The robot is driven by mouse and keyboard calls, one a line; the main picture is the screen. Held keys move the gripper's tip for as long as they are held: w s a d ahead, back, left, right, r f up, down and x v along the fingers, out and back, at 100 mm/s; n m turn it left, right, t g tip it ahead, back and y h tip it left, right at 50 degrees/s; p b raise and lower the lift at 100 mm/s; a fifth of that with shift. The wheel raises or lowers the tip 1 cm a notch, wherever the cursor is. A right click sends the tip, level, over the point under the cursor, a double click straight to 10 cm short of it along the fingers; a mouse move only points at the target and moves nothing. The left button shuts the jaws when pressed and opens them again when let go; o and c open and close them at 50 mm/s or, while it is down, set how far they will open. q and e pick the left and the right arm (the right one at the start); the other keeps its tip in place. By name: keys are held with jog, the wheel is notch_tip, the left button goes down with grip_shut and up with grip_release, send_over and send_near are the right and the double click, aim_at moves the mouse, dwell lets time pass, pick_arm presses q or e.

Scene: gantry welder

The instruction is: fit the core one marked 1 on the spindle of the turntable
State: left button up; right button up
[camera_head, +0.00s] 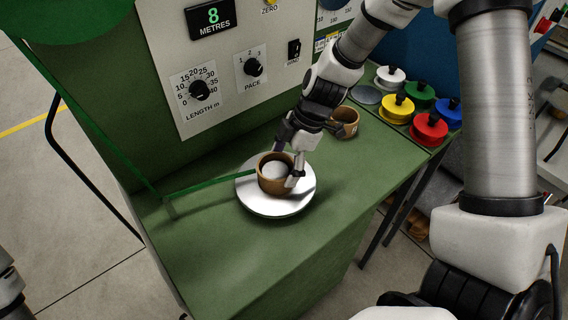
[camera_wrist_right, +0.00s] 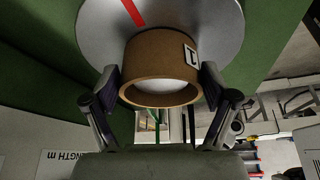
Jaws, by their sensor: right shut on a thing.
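The core one (camera_head: 265,186) is a brown cardboard ring at the turntable's middle. In the wrist view, the core (camera_wrist_right: 147,63) bears a label reading 1. My right gripper (camera_head: 286,166) is shut on it, with one finger on each side in the wrist view (camera_wrist_right: 160,88). The turntable (camera_head: 250,199) is a pale round plate, also seen in the wrist view (camera_wrist_right: 218,22) with a red stripe. Something pale and round shows inside the core; I cannot tell whether it is the spindle or the plate, nor whether the core rests on the plate. My left gripper is out of view.
Another brown core (camera_head: 347,124) stands on the green bench (camera_head: 330,215) behind my right gripper. Several coloured spools, including a red one (camera_head: 429,128), stand at the right. A green bar (camera_head: 205,185) reaches toward the turntable from the left. The control panel (camera_head: 222,98) rises behind.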

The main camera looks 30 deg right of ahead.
jog(key=o, duration=1)
jog(key=shift+c, duration=0.2)
jog(key=v, duration=1.2)
